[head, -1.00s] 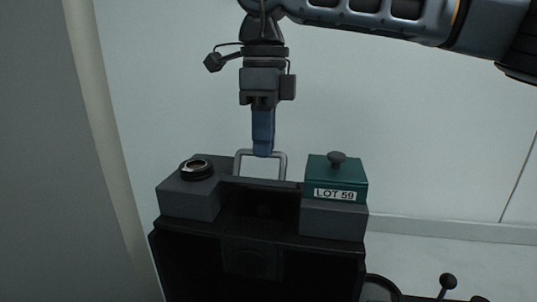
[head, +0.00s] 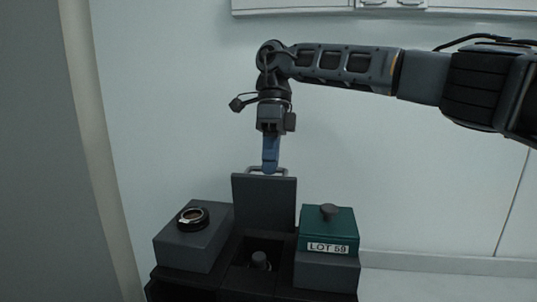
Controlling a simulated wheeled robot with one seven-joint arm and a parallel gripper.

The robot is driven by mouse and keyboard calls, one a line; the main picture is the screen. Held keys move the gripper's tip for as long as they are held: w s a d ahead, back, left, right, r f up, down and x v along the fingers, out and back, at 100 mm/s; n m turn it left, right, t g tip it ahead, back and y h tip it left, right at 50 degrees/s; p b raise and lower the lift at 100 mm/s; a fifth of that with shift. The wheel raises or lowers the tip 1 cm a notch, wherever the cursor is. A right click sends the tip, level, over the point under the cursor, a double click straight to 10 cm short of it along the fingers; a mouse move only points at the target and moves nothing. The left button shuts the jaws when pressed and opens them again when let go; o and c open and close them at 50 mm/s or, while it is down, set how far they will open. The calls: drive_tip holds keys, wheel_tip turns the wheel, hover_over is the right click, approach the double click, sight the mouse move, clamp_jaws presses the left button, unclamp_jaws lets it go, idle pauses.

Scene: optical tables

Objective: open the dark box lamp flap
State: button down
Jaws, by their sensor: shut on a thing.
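The dark box (head: 180,283) stands at the bottom middle of the head view. Its lamp flap (head: 264,203) stands about upright at the back, and the opening in front of it shows a small dark round-topped part (head: 260,261) inside. A pale metal handle (head: 284,171) sits at the flap's top edge. My gripper (head: 270,168) points down from above with its blue fingers shut on the handle. The fingers hide part of the handle.
A grey block with a dark ring (head: 193,218) on it is left of the opening. A green box with a knob and a "LOT 59" label (head: 327,228) sits on a grey block at the right. A white wall stands behind, with free room above.

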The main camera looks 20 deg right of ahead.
drive_tip(key=shift+w+d+f+g+y, duration=0.15)
drive_tip(key=shift+w+d+f+g, duration=0.1)
drive_tip(key=shift+f, duration=0.1)
drive_tip(key=shift+w+d+f+g+y, duration=0.15)
drive_tip(key=shift+f+g, duration=0.1)
drive_tip(key=shift+f, duration=0.1)
drive_tip(key=shift+p, duration=0.3)
drive_tip(key=c, duration=1.4)
unclamp_jaws()
drive_tip(key=shift+w, duration=0.1)
drive_tip(key=shift+o, duration=1.2)
drive_tip(key=shift+r, duration=0.2)
drive_tip(key=shift+r, duration=0.1)
drive_tip(key=v, duration=0.7)
drive_tip(key=shift+w+d+r, duration=0.15)
drive_tip(key=shift+w+r, duration=0.05)
